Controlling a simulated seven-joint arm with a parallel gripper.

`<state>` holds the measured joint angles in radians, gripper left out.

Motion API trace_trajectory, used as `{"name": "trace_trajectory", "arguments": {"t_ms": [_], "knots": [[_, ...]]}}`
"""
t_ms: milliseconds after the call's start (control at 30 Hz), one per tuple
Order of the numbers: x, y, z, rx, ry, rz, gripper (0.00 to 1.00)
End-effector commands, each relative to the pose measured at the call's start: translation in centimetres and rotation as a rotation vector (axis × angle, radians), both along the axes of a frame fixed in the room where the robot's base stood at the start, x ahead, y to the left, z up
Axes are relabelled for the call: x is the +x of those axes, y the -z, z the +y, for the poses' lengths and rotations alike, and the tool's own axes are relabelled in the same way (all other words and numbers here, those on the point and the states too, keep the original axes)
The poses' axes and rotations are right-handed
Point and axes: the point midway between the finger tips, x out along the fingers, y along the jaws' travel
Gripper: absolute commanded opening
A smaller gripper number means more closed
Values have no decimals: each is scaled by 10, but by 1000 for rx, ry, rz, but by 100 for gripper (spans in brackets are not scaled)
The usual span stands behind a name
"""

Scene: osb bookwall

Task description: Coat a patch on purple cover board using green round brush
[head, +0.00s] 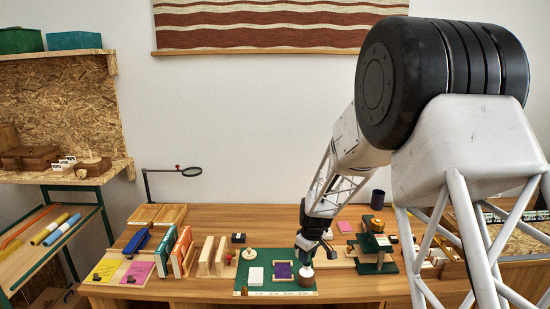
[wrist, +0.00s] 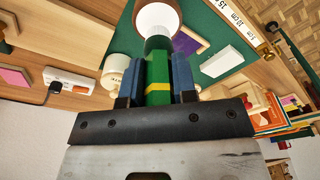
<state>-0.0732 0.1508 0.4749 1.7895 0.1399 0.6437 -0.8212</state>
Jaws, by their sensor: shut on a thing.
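My gripper (wrist: 158,78) is shut on the green round brush (wrist: 157,72), which has a yellow band on its handle. The brush points away from my wrist, its dark lower end in front of a brown pot (head: 306,284) with a white inside, also in the wrist view (wrist: 176,5). I cannot tell whether the bristles, which are hidden, are inside the pot. In the head view my gripper (head: 305,252) is just above the pot. The purple cover board (head: 282,271) lies on the green mat (head: 253,263), left of the pot; part of it shows in the wrist view (wrist: 188,42).
A white block (head: 256,276) lies on the mat left of the purple board. A green stand (head: 376,255) is close on the right.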

Motion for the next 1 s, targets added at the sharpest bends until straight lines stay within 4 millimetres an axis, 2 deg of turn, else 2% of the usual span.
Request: {"name": "trace_trajectory", "arguments": {"t_ms": [467, 567, 800, 1000], "knots": [[3, 1, 3, 0, 0, 0, 2], [12, -1, 11, 0, -1, -1, 2], [43, -8, 42, 0, -3, -2, 2], [59, -12, 60, 0, -2, 0, 2]]}}
